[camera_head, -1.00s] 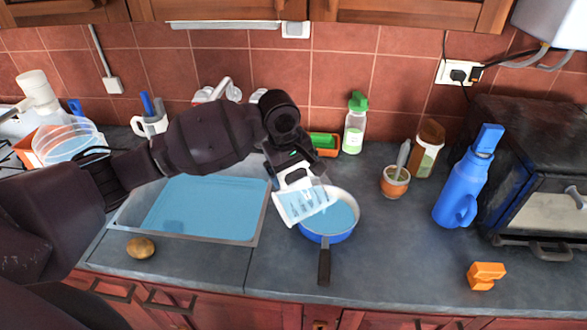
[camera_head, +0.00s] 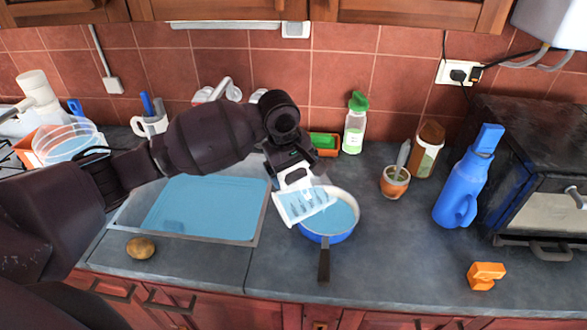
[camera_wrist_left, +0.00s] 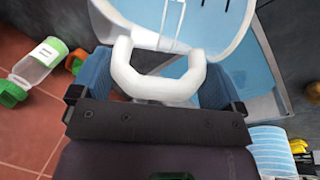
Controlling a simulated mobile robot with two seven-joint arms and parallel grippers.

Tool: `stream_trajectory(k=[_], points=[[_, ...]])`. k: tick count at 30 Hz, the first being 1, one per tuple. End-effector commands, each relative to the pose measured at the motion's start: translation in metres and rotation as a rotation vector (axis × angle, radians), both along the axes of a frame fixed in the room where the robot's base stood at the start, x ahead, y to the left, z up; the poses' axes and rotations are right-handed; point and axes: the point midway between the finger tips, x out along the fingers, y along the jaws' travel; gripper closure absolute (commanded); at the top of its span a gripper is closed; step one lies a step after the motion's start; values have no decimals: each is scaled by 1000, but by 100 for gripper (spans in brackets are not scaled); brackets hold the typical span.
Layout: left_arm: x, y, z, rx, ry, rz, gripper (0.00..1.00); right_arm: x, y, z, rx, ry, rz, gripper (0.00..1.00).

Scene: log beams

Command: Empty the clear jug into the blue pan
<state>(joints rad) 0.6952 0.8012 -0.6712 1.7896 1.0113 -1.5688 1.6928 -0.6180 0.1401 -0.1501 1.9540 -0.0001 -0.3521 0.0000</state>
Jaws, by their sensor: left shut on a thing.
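The clear jug (camera_head: 305,205) has a white rim and white handle and is tipped on its side over the blue pan (camera_head: 328,238). Its mouth points down toward the pan's left part. Bluish see-through walls show; I cannot tell how much liquid is left in it. The pan stands on the counter, its dark handle toward the front, with light blue liquid inside. My left gripper (camera_head: 290,172) is shut on the jug's handle, which shows between the blue finger pads in the left wrist view (camera_wrist_left: 158,85). My right gripper is not in view.
A sink with blue (camera_head: 205,208) in it lies left of the pan. A potato-like thing (camera_head: 140,247) sits at the front left. The counter just right of the pan is clear.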

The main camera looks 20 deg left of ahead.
Motion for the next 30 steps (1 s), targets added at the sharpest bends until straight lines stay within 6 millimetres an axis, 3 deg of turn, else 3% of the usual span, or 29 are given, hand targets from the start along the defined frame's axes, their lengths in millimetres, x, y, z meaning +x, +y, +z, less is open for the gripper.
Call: stream_trajectory(k=[30], points=[[6,-5,-3,46,53,0,40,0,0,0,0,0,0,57]])
